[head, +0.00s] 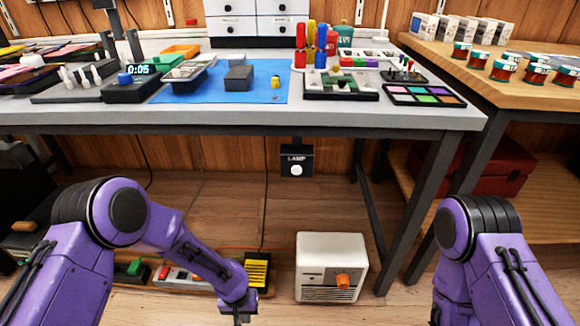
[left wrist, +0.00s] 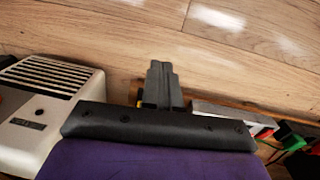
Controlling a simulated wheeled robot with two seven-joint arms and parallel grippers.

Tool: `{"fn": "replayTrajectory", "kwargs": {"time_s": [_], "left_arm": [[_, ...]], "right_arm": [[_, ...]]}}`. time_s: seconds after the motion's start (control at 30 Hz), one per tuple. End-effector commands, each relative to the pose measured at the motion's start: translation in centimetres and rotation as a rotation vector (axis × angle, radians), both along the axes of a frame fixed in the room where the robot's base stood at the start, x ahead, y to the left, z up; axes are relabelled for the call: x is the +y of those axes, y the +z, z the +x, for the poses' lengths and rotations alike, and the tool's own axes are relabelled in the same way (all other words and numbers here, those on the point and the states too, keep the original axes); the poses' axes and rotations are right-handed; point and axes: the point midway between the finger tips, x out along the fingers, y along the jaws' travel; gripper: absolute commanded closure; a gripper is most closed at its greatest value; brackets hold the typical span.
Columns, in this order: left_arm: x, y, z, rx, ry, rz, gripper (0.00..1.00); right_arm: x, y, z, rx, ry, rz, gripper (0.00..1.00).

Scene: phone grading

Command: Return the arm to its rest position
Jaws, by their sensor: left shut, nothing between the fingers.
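My left arm comes in from the left in the head view and bends down low in front of the table. Its gripper (head: 242,318) is at the bottom edge of the head view, mostly cut off. In the left wrist view the left gripper (left wrist: 160,70) shows its two dark fingers together, with nothing between them, over the wooden floor. My right arm shows at the lower right of the head view; its gripper is out of the frame.
A white heater (head: 331,270) stands on the floor right of my left gripper. A power strip (head: 185,279) and a yellow-black box (head: 257,270) lie close by. The grey table (head: 200,118) stands ahead, with a wooden bench (head: 480,83) at right.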

Motion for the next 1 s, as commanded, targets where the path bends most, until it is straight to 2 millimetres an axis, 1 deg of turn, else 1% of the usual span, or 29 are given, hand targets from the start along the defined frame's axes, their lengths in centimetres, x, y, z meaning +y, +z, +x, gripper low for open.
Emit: {"fn": "replayTrajectory", "kwargs": {"time_s": [0.03,0.2,0.27,0.37,0.47,0.57,0.6,0.67,0.7,0.77,0.8,0.87,0.9,1.0], "left_arm": [[0.0,1.2,-0.6,0.008,0.008,-0.013,1.0],[-0.3,3.3,-2.9,0.025,0.053,-0.074,1.0],[-0.3,4.4,-3.9,0.028,0.078,-0.1,1.0],[-0.2,6.7,-5.7,0.029,0.127,-0.14,1.0],[0.3,9.8,-7.8,0.019,0.194,-0.176,1.0],[1.5,14.3,-10.3,-0.015,0.285,-0.19,1.0],[2.4,16.3,-11.3,-0.037,0.33,-0.184,1.0],[4.0,19.3,-12.9,-0.078,0.394,-0.159,1.0],[5.3,21.4,-13.9,-0.108,0.434,-0.132,1.0],[7.6,24.6,-15.5,-0.158,0.489,-0.072,1.0],[9.2,26.7,-16.5,-0.193,0.519,-0.025,1.0],[11.6,29.7,-17.9,-0.241,0.554,0.052,1.0],[13.1,31.5,-18.8,-0.269,0.568,0.105,1.0],[16.0,34.7,-20.5,-0.323,0.588,0.212,1.0]], "right_arm": [[0.0,1.4,0.0,-0.002,-0.002,-0.001,0.57],[0.0,4.5,0.2,-0.015,-0.008,-0.006,0.57],[-0.1,6.1,0.3,-0.021,-0.012,-0.008,0.57],[-0.1,9.0,0.5,-0.033,-0.019,-0.014,0.57],[-0.2,12.7,0.7,-0.048,-0.029,-0.02,0.57],[-0.3,17.8,1.0,-0.068,-0.044,-0.027,0.57],[-0.3,20.0,1.1,-0.077,-0.05,-0.031,0.57],[-0.4,23.2,1.3,-0.092,-0.06,-0.036,0.57],[-0.4,25.3,1.4,-0.102,-0.066,-0.04,0.57],[-0.5,28.3,1.6,-0.117,-0.076,-0.045,0.57],[-0.5,30.2,1.7,-0.126,-0.082,-0.048,0.57],[-0.6,32.6,1.8,-0.138,-0.091,-0.053,0.57],[-0.6,33.9,1.9,-0.146,-0.096,-0.057,0.57],[-0.7,35.9,2.1,-0.158,-0.106,-0.062,0.57]]}}
